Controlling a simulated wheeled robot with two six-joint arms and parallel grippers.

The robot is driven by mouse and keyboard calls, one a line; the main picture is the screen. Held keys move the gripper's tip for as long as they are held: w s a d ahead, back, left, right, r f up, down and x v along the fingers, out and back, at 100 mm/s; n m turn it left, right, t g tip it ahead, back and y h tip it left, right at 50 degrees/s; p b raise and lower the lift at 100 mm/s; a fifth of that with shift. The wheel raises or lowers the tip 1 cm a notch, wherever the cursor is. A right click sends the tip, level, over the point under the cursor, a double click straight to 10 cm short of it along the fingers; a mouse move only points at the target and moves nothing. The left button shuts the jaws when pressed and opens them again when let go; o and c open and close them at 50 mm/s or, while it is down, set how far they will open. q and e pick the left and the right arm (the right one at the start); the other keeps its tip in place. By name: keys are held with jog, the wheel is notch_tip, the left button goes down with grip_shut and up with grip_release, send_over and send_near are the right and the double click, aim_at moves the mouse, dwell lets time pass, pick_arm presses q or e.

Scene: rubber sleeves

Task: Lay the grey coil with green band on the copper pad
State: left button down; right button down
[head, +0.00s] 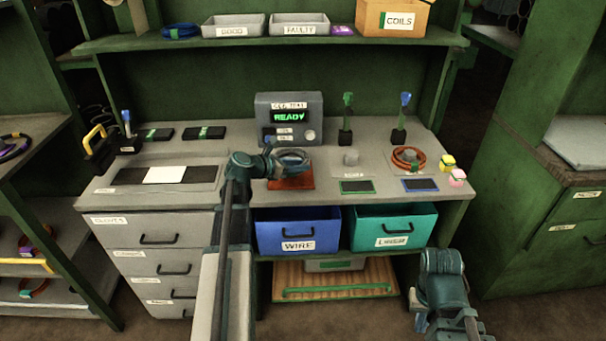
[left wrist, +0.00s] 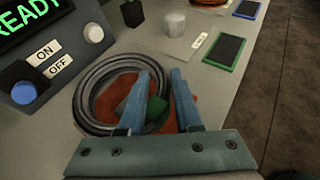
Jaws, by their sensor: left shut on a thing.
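The grey coil (head: 294,157) is at the end of my left gripper (head: 272,163), over the copper pad (head: 291,182). In the left wrist view the grey coil (left wrist: 88,97) forms a ring, and the reddish copper pad (left wrist: 112,102) shows through its middle. The green band (left wrist: 157,108) is between the two blue fingers of my left gripper (left wrist: 164,78), which is shut on the coil. I cannot tell whether the coil touches the pad. My right gripper (head: 438,290) hangs low at the lower right, empty-looking, with its jaws unclear.
A tester box (head: 289,119) reading READY stands behind the pad. To the right are a grey cylinder (head: 351,157), an orange coil (head: 409,158) and small yellow and pink blocks (head: 457,177). Blue (head: 298,231) and teal (head: 393,227) bins sit below the bench top.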

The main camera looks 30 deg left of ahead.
aim_at(292, 174)
pick_arm(q)
jog(key=shift+f+b, duration=1.35)
jog(key=shift+f, duration=0.4)
jog(key=shift+f, duration=0.15)
jog(key=c, duration=0.9)
grip_release()
jog(key=shift+s, duration=0.1)
jog(key=shift+o, duration=0.2)
jog(key=shift+r, duration=0.2)
jog(key=shift+s+r, duration=0.15)
jog(key=shift+s, duration=0.15)
jog(key=p+v, duration=0.5)
jog(key=v, duration=0.6)
jog(key=shift+s+a, duration=0.1)
jog(key=shift+s, duration=0.05)
